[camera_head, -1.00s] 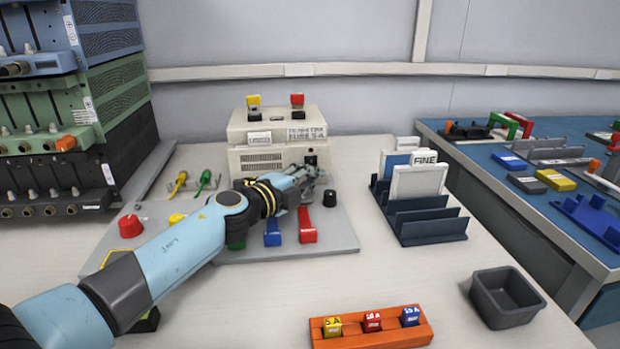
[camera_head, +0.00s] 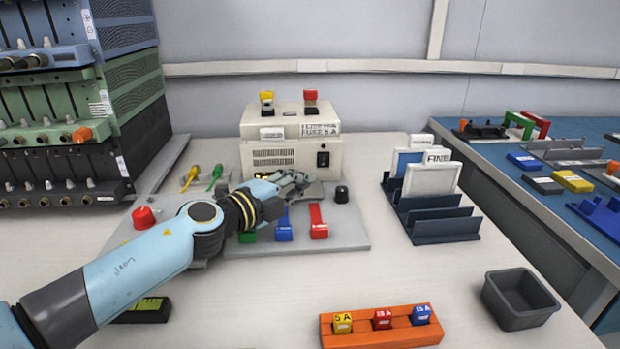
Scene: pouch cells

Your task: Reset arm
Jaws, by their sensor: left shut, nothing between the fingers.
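My left arm comes in from the left across the table. Its gripper (camera_head: 303,182) is shut and empty, over the rear of the grey panel (camera_head: 345,234), just in front of the beige power unit (camera_head: 280,158). Below it are the red lever (camera_head: 318,222), the blue lever (camera_head: 283,226) and a green lever (camera_head: 247,237), partly hidden by my wrist. A black knob (camera_head: 341,194) stands right of the gripper. A red knob (camera_head: 144,217) is left of my forearm. My right gripper is not in view.
An orange block (camera_head: 375,338) with yellow, red and blue fuses lies in front. A grey bin (camera_head: 520,300) and a dark card rack (camera_head: 440,228) stand to the right. Stacked equipment (camera_head: 60,160) fills the left. A blue side table (camera_head: 490,155) is beyond.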

